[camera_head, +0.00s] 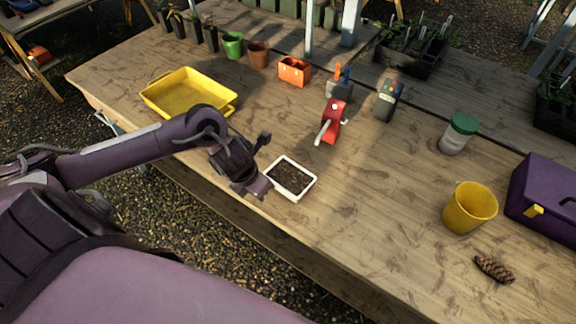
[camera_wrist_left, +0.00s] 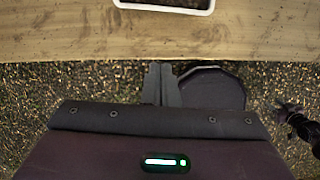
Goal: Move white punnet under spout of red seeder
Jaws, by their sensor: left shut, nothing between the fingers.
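The white punnet (camera_head: 291,178), filled with dark soil, sits near the table's front edge; its rim also shows at the top of the left wrist view (camera_wrist_left: 165,8). The red seeder (camera_head: 332,122) stands behind it and to the right, with a pale spout or handle (camera_head: 323,131) pointing toward the front. The punnet is in front of the seeder, not under it. My left gripper (camera_head: 260,187) is shut and empty, just left of the punnet; I cannot tell if they touch. A dark jointed shape at the wrist view's right edge may be my right gripper (camera_wrist_left: 290,110).
A yellow tray (camera_head: 188,92) lies at left. An orange container (camera_head: 294,70) and a dark handheld device (camera_head: 388,100) stand behind. A green-lidded jar (camera_head: 459,134), yellow bucket (camera_head: 470,208), pine cone (camera_head: 494,269) and purple box (camera_head: 548,198) are at right. Table right of the punnet is clear.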

